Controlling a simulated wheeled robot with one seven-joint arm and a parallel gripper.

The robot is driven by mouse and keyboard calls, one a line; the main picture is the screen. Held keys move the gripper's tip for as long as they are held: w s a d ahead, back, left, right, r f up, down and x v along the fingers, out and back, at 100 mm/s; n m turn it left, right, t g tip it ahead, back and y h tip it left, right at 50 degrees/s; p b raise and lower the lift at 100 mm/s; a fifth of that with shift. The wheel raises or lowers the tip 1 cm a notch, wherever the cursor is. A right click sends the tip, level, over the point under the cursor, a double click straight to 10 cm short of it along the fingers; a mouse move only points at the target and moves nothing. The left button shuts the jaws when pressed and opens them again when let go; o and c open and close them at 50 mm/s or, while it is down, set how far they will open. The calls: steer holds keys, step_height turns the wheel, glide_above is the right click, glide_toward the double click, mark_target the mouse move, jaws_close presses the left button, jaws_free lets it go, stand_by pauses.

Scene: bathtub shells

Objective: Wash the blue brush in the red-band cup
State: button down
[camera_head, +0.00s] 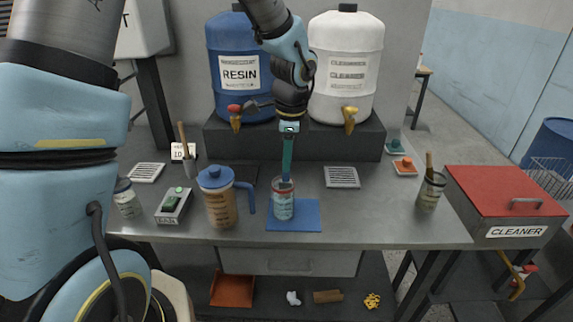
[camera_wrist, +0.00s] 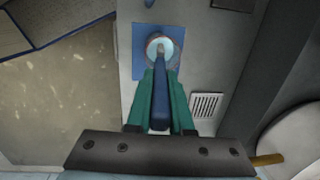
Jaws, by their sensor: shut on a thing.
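My gripper (camera_head: 287,176), with long green fingers, points down over the middle of the bench. In the wrist view its fingers (camera_wrist: 161,78) are shut on the blue brush (camera_wrist: 160,108), whose handle lies between them. The brush's lower end reaches the mouth of a clear cup (camera_head: 283,207); how deep it sits inside is hard to tell. The cup has a reddish band and a pale label. It stands upright on a blue mat (camera_head: 308,217), and its rim also shows in the wrist view (camera_wrist: 152,43). In the head view the fingers mostly hide the brush.
A blue-lidded jug (camera_head: 221,204) stands close left of the cup. Further left are a switch box (camera_head: 173,206) and a jar (camera_head: 127,199). A brush cup (camera_head: 430,192) stands at right, beside a red CLEANER bin (camera_head: 505,190). RESIN (camera_head: 238,90) and CLEANER (camera_head: 347,95) drums stand behind.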

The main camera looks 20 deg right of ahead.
steer(key=shift+s+r, duration=0.25)
steer(key=shift+r, duration=1.5)
steer(key=shift+s+r, duration=0.2)
steer(key=shift+r, duration=1.55)
steer(key=shift+r, duration=2)
